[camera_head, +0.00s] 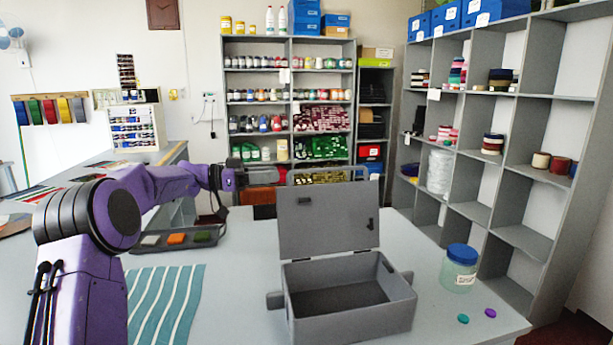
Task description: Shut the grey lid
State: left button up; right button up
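The grey lid (325,225) stands open and roughly upright at the back edge of a grey box (352,325). The box is on the counter, and its inside looks empty. A small dark fitting shows near the lid's right edge. My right gripper is not in view.
A dark tray (215,237) with coloured pieces and a teal striped cloth (163,305) lie left of the box. A lidded jar (459,268) and two small discs, teal (463,319) and purple (490,312), are right of it. Shelves (527,170) stand beyond the counter.

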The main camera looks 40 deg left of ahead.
aim_at(294, 172)
pick_arm(q)
jog(key=p+x, duration=0.1)
jog(key=x, duration=0.3)
jog(key=p+x, duration=0.2)
jog(key=x, duration=0.2)
jog(key=shift+w+d+r, duration=0.15)
jog(key=shift+d+r, duration=0.1)
jog(key=shift+w+d+f, duration=0.15)
jog(key=shift+w+d, duration=0.05)
jog(key=shift+w, duration=0.1)
jog(key=shift+s, duration=0.1)
grip_shut()
